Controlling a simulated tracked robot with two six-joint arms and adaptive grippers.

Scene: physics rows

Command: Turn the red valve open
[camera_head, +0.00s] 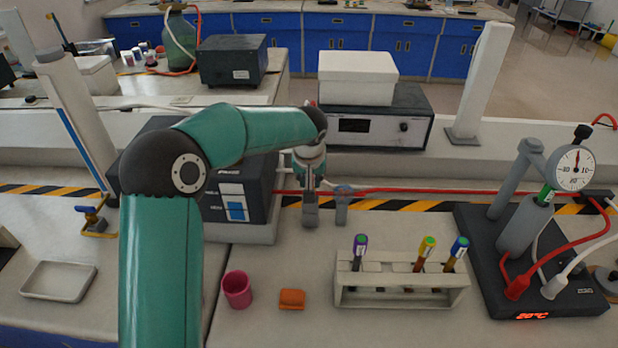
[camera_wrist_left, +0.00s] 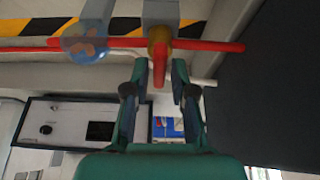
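My left gripper (camera_head: 309,182) reaches in from the left and points down over the red line at the back of the bench. In the left wrist view it (camera_wrist_left: 160,68) is open, with its two fingers apart. The red valve's short red lever (camera_wrist_left: 159,72) extends from a yellowish hub (camera_wrist_left: 159,45) into the gap between the fingertips. I see narrow gaps on both sides, and cannot tell whether either finger touches it. In the head view my wrist hides the red lever. My right gripper is in neither view.
A blue round knob (camera_wrist_left: 85,43) stands beside the red valve on the red pipe (camera_wrist_left: 215,46). A test tube rack (camera_head: 400,293), pink cup (camera_head: 237,290) and orange block (camera_head: 291,299) stand in front. A dark box (camera_head: 245,220) is close to my left wrist.

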